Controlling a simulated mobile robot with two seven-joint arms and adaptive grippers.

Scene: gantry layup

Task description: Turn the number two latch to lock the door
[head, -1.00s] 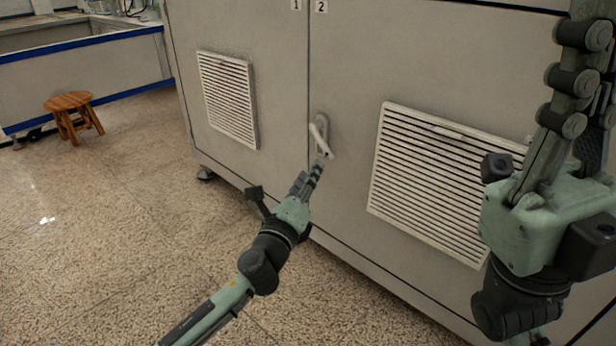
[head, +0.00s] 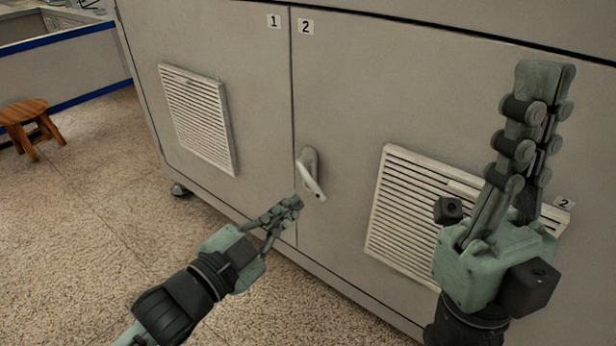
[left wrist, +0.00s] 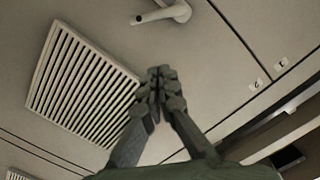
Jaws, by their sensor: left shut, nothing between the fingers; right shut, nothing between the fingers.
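The latch (head: 310,176) is a light grey handle on door 2, just right of the seam between the doors. Its lever slants down to the right in the head view. It also shows at the top of the left wrist view (left wrist: 166,14). My left gripper (head: 296,201) is shut and empty, just below and left of the lever; I cannot tell whether it touches. In the left wrist view its fingertips (left wrist: 160,76) are together, apart from the latch in the picture. My right gripper (head: 540,75) is shut and empty, pointing up in front of door 2 (head: 365,75).
Door 1 (head: 255,95) is left of the seam and has a vent grille (head: 198,120). Door 2 has a larger vent grille (head: 410,210). A wooden stool (head: 27,115) stands at the far left.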

